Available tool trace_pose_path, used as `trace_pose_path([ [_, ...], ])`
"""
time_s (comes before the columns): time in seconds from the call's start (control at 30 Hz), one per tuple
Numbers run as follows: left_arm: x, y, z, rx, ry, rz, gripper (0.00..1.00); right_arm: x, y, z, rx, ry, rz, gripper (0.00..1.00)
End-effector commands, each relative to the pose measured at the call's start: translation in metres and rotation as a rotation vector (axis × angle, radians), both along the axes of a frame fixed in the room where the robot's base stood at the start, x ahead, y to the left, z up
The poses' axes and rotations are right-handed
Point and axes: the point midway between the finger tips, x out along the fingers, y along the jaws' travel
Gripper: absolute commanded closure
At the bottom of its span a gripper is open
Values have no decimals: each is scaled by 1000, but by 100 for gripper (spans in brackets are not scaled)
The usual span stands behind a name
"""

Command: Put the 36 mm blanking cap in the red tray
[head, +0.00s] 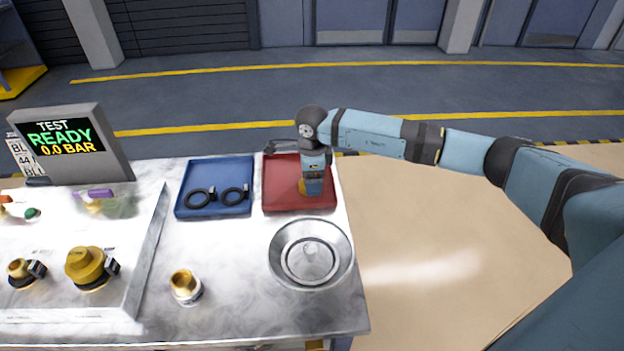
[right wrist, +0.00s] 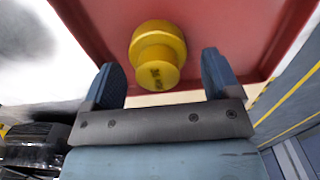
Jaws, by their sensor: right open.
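A yellow stepped blanking cap (right wrist: 157,52) is in the red tray (right wrist: 95,15), seemingly resting on its floor. Dark marking on its end is too blurred to read. My right gripper (right wrist: 163,78) is open, its blue fingers apart on either side of the cap's near end, with visible gaps. In the head view my right gripper (head: 313,188) points down over the red tray (head: 284,203) and partly hides the cap (head: 302,186). My left gripper is not in view.
A blue tray (head: 213,211) with two black rings stands left of the red tray. A metal bowl (head: 343,262) is in front. A brass fitting (head: 184,285) and a panel with a larger yellow cap (head: 86,266) are left. A display (head: 70,140) reads READY 0.0 BAR.

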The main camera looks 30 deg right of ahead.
Motion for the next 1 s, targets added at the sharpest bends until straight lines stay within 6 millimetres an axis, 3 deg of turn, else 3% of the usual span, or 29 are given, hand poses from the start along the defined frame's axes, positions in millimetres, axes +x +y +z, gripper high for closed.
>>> trace_pose_path([
  [0.3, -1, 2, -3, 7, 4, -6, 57, 1, 0, 69, 0, -4, 1, 17],
  [0.5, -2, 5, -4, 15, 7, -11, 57, 0, 0, 98, -1, -2, 0, 17],
  [0.7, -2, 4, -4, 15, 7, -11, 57, 0, 0, 108, -1, 0, 0, 17],
  [1.0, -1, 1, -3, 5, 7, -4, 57, 0, 0, 108, -1, 0, 0, 17],
])
